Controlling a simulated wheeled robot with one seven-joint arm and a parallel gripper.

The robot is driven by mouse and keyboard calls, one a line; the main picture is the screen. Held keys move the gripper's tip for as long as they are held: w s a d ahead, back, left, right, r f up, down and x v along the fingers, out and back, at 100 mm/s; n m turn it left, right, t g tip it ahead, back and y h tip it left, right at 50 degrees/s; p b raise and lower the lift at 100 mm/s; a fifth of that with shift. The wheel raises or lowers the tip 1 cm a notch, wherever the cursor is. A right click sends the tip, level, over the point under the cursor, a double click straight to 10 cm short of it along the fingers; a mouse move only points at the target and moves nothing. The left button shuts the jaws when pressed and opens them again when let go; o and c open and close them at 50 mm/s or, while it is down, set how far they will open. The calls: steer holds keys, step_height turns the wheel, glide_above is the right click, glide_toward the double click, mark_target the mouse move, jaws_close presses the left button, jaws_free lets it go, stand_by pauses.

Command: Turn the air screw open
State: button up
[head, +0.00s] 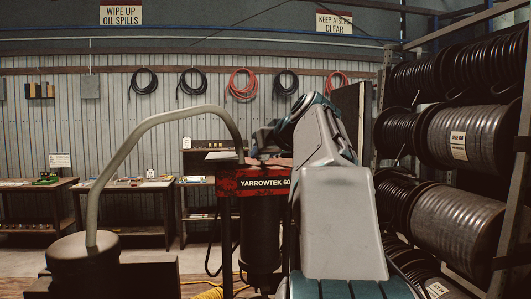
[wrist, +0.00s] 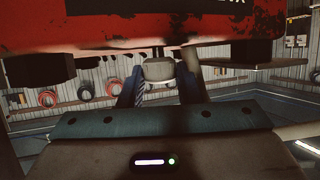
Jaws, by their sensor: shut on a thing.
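The hose crimper's red head (head: 262,184) carries the label "YARROWTEK 60". Its chipped red underside (wrist: 90,30) fills the top of the wrist view. Below that edge sits a small pale grey knob (wrist: 158,69), which looks like the air screw. My gripper (wrist: 160,72) has its two blue fingers on either side of the knob and is shut on it. The contact faces are partly hidden, and I cannot tell how far the screw is turned. In the head view my arm hides the gripper and the knob.
A dark cylinder (head: 262,240) hangs under the crimper's head. A grey bent pipe (head: 140,125) arches at the left from a round drum (head: 84,262). Racks of hose reels (head: 465,135) stand close on the right. Workbenches (head: 125,184) line the back wall.

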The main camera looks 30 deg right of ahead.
steer(key=m+h, duration=0.1)
steer(key=m+g+h, duration=0.1)
steer(key=h, duration=0.1)
steer(key=m+h, duration=0.1)
steer(key=m, duration=0.1)
steer(key=shift+w+a+r+h, duration=0.1)
steer(key=shift+a+h, duration=0.25)
steer(key=shift+h, duration=0.05)
steer(key=m+g+h, duration=0.4)
steer(key=m, duration=0.1)
steer(key=shift+w+a+h+b, duration=0.25)
steer(key=shift+w+h+b, duration=0.05)
steer(key=shift+b, duration=0.1)
steer(key=m+g, duration=0.1)
steer(key=m+g+h+p, duration=0.1)
steer(key=m+g, duration=0.1)
steer(key=m+g+h+p, duration=0.1)
steer(key=g, duration=0.1)
steer(key=shift+w+a+r+m, duration=0.1)
steer(key=shift+w+m, duration=0.15)
steer(key=shift+m, duration=0.15)
steer(key=shift+w+m+g+p, duration=0.15)
steer(key=shift+m+g+p, duration=0.9)
steer(key=shift+m+g, duration=0.7)
steer(key=shift+f+g, duration=0.25)
steer(key=shift+g, duration=0.2)
steer(key=o, duration=1)
steer(key=shift+c, duration=0.2)
steer(key=shift+r, duration=0.1)
